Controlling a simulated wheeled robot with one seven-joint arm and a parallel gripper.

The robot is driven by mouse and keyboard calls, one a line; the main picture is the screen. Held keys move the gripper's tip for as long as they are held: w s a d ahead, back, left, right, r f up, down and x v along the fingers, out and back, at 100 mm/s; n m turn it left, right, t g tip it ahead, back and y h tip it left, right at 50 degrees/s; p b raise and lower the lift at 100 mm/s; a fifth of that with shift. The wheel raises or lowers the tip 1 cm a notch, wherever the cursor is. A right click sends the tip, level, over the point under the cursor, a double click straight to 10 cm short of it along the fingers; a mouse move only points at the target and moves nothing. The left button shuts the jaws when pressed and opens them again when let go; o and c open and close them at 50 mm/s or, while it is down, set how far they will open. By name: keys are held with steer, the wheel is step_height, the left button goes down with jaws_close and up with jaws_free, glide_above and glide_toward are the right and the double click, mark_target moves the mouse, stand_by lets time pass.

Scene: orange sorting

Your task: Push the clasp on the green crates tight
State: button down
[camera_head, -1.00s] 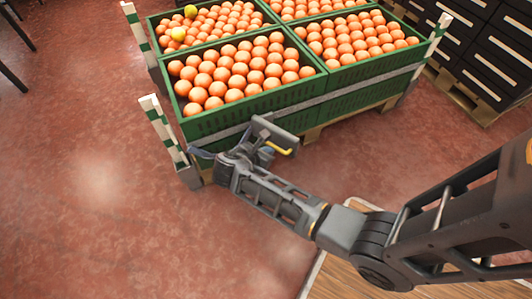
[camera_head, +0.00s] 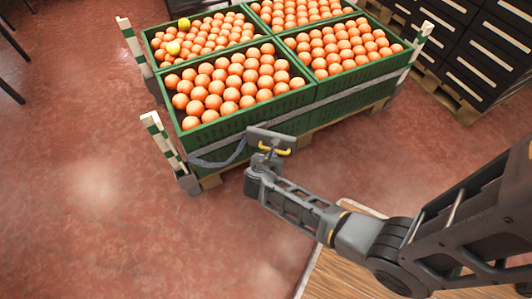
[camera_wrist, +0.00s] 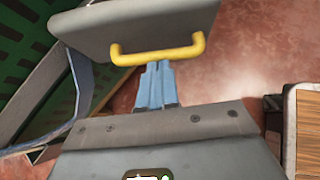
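The clasp (camera_head: 272,139) is a grey plate with a yellow handle (camera_head: 274,151) on the near side of the green crates (camera_head: 225,127). A grey strap (camera_head: 340,99) runs around the crates, and a slack blue-grey strap loop (camera_head: 222,162) hangs left of the clasp. In the wrist view the clasp plate (camera_wrist: 135,22) fills the top and its yellow handle (camera_wrist: 158,54) crosses the middle. My gripper (camera_wrist: 157,68) has its blue fingers together, with tips right at the handle. The handle partly covers the tips, so I cannot tell whether they touch it.
Oranges (camera_head: 228,82) fill the crates, which stand on a wooden pallet (camera_head: 320,128). Green-and-white corner posts (camera_head: 163,139) stand at the crates' corners. Dark drawer crates (camera_head: 490,55) are at the right. Red floor (camera_head: 110,220) is clear at the left and front.

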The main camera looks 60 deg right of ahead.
mark_target(285, 142)
steer(key=d+n+t+p, duration=0.1)
steer(key=s+d+n+t+y+p, duration=0.1)
steer(key=d, duration=0.1)
steer(key=d+n+t+p, duration=0.1)
steer(key=d+n+p, duration=0.1)
steer(key=shift+s+d+y, duration=0.15)
steer(key=shift+s+y, duration=0.1)
steer(key=shift+y, duration=0.05)
steer(key=shift+d+p, duration=0.35)
steer(key=shift+d, duration=0.65)
steer(key=shift+w+d, duration=0.2)
steer(key=shift+d, duration=0.5)
